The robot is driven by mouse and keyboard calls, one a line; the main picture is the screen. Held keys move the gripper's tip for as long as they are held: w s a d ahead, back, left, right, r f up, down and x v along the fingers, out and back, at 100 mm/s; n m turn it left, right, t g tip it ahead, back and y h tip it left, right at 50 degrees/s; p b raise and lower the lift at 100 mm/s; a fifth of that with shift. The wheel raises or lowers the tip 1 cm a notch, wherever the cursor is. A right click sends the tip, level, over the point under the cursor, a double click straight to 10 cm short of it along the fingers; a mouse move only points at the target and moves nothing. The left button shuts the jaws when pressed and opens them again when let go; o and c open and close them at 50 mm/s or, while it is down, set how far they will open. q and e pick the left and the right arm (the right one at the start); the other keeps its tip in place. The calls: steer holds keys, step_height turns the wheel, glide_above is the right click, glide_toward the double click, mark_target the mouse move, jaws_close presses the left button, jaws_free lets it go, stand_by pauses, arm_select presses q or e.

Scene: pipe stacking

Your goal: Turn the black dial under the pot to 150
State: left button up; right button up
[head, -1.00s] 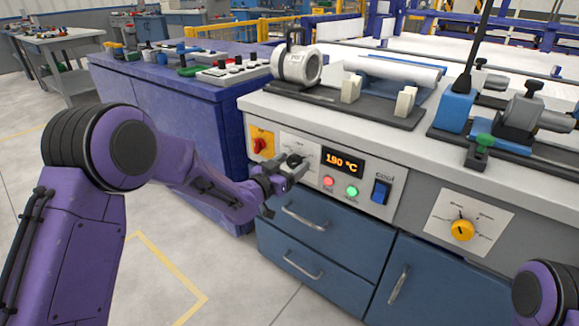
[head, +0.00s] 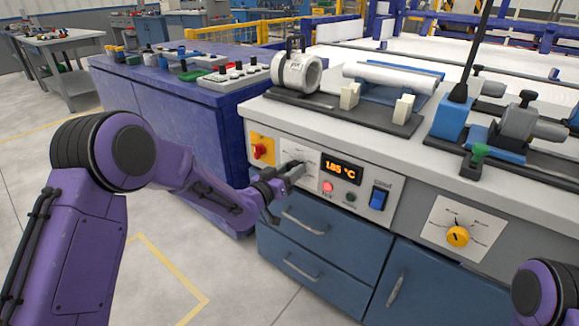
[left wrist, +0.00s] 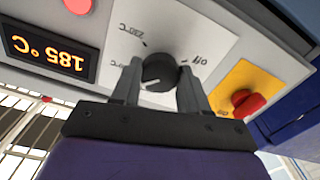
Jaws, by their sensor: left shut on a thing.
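The black dial (left wrist: 158,69) sits on a pale plate on the bench front, and a white pointer mark shows on it. The left wrist view shows "off" and "230°C" printed around it; other marks are partly covered. My left gripper (head: 290,173) is shut on the dial, one finger on each side of it. In the head view the gripper mostly hides the dial. The orange display (head: 342,169) beside it reads 185 °C, also in the left wrist view (left wrist: 46,48). The white ring-shaped pot (head: 297,72) stands on the bench above. My right gripper is out of view.
A red knob (head: 260,151) on a yellow plate is left of the dial. A lit red lamp (head: 328,187), a dark lamp (head: 350,197) and a blue switch (head: 378,198) are to its right. A yellow dial (head: 458,237) is farther right. Drawer handles (head: 304,222) stick out below.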

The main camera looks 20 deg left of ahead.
arm_select(q)
steer(key=n+p, duration=0.3)
steer(key=n, duration=0.1)
steer(key=shift+r+n, duration=0.1)
steer(key=shift+n, duration=0.2)
steer(key=shift+n+p, duration=0.8)
steer(key=shift+n, duration=1.4)
steer(key=o, duration=1)
steer(key=shift+o, duration=0.2)
steer(key=v, duration=1)
steer(key=shift+s+p, duration=0.25)
steer(key=shift+p, duration=0.2)
steer(key=shift+a, duration=0.1)
